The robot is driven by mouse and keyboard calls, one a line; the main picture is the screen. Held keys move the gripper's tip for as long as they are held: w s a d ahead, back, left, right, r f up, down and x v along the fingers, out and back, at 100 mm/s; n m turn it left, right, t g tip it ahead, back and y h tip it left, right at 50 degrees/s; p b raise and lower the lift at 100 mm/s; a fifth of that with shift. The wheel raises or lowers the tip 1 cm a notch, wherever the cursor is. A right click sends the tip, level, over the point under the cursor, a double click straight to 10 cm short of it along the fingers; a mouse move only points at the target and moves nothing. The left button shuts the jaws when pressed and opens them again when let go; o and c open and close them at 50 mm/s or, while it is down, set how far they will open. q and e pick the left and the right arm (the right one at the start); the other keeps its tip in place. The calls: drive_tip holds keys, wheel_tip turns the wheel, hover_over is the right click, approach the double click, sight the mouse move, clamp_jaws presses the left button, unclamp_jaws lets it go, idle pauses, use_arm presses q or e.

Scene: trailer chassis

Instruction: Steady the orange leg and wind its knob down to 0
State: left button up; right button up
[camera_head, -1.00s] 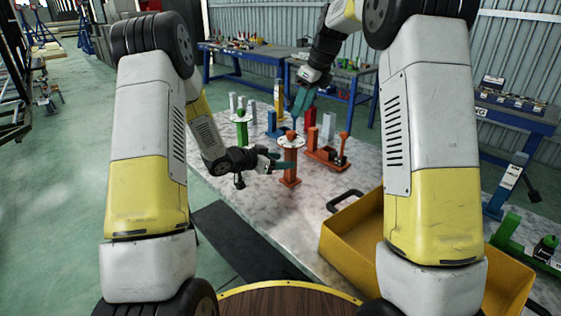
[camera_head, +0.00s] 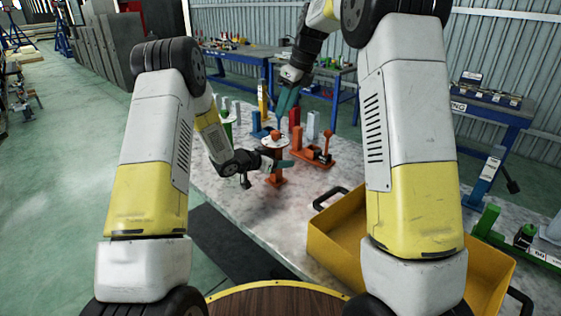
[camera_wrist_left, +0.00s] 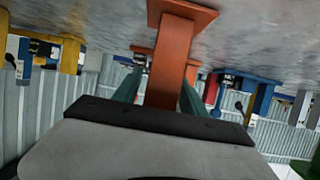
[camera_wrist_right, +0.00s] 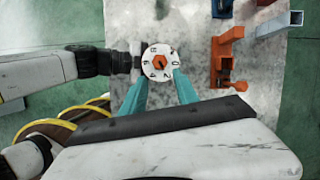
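The orange leg (camera_head: 276,180) stands upright on the pale table, with a white numbered dial (camera_wrist_right: 151,52) and an orange hex knob (camera_wrist_right: 161,62) on top. My left gripper (camera_head: 280,163) reaches in from the left at mid-height. In the left wrist view the leg (camera_wrist_left: 172,65) appears upside down between its two teal fingers, which lie close against both sides; contact is hard to see. My right gripper (camera_wrist_right: 162,84) points down from above. Its teal fingers are apart, with tips at the dial's near edge, around or just above the knob. The exact knob reading is unclear.
A red-orange fixture (camera_head: 316,153) stands just right of the leg. A green leg (camera_head: 227,125) and several coloured posts stand behind. A yellow bin (camera_head: 345,235) sits at the table's front right. The table left of the bin is clear.

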sight(278, 136)
use_arm(q)
clamp_jaws()
use_arm(e)
drive_tip(key=o, duration=0.4)
drive_tip(key=shift+f, duration=0.1)
drive_tip(key=w+d+f+n+t+h, duration=0.2)
drive_tip(key=w+d+f+n+t, duration=0.2)
drive_tip(key=w+f+n+t, duration=0.65)
drive_tip(key=s+a+n+t+y, duration=0.1)
drive_tip(key=s+a+n, duration=0.1)
drive_tip(key=n, duration=0.3)
drive_tip(key=s+a+r+n+t+y, duration=0.1)
drive_tip(key=s+n+y, duration=0.1)
drive_tip(key=s+n, duration=0.2)
drive_tip(key=s+a+r+n+t+y, duration=0.1)
drive_tip(key=s+a+n+y, duration=0.1)
drive_tip(key=n, duration=0.5)
drive_tip(key=shift+s+a+n, duration=0.25)
drive_tip(key=shift+s+a, duration=0.05)
drive_tip(key=shift+s, duration=0.3)
drive_tip(key=s+n, duration=0.1)
drive_tip(key=s+d+f+n+y, duration=0.1)
drive_tip(key=s, duration=0.1)
drive_tip(key=s+f+n+y, duration=0.1)
drive_tip(key=s, duration=0.1)
drive_tip(key=shift+s+d+f, duration=0.1)
drive_tip(key=shift+d+f, duration=0.15)
drive_tip(key=shift+d, duration=0.05)
drive_tip(key=shift+x, duration=3.6)
